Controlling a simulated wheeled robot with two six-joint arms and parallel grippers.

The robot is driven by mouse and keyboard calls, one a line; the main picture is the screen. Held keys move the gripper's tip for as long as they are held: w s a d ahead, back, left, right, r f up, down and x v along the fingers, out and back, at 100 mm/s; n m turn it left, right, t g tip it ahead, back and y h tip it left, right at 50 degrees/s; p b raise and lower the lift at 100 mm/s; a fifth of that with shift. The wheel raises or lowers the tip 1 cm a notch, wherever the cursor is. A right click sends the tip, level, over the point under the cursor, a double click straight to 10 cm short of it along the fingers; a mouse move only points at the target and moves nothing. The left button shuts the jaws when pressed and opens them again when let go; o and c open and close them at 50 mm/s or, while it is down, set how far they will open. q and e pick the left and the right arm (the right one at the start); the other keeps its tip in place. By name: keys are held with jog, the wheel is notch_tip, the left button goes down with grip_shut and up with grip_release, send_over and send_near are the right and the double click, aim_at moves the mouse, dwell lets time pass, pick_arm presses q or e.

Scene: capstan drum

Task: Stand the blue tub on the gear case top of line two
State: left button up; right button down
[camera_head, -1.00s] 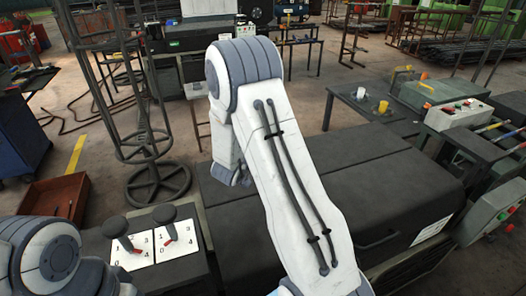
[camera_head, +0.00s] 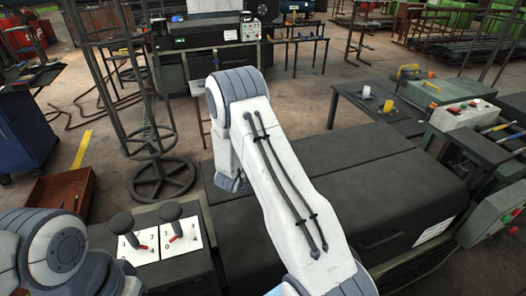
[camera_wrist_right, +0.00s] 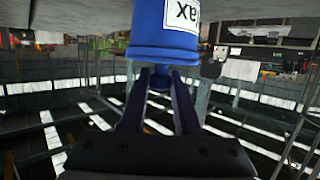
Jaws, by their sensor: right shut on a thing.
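The blue tub (camera_wrist_right: 165,40) fills the top middle of the right wrist view, with part of a white label showing; its upper part in that picture is cut off. My right gripper (camera_wrist_right: 161,80) is shut on a narrow blue part at the near end of the tub. In the head view my right arm crosses the middle, and its gripper and the tub are hidden. A broad dark case with a flat top (camera_head: 350,180) lies behind and beside that arm; I cannot tell whether it is line two's gear case. My left gripper is out of view.
Two black levers on numbered white plates (camera_head: 181,236) stand at lower left. A round-based wire stand (camera_head: 160,180) is behind them. A dark table (camera_head: 375,118) with white and yellow cups and a control box (camera_head: 464,114) are at right. A reddish crate (camera_head: 64,188) lies at left.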

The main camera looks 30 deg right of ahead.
jog(key=c, duration=0.6)
grip_release()
jog(key=shift+a+r, duration=0.1)
jog(key=shift+r, duration=0.1)
jog(key=b+v, duration=0.1)
jog(key=v, duration=1.1)
jog(key=shift+s, duration=0.1)
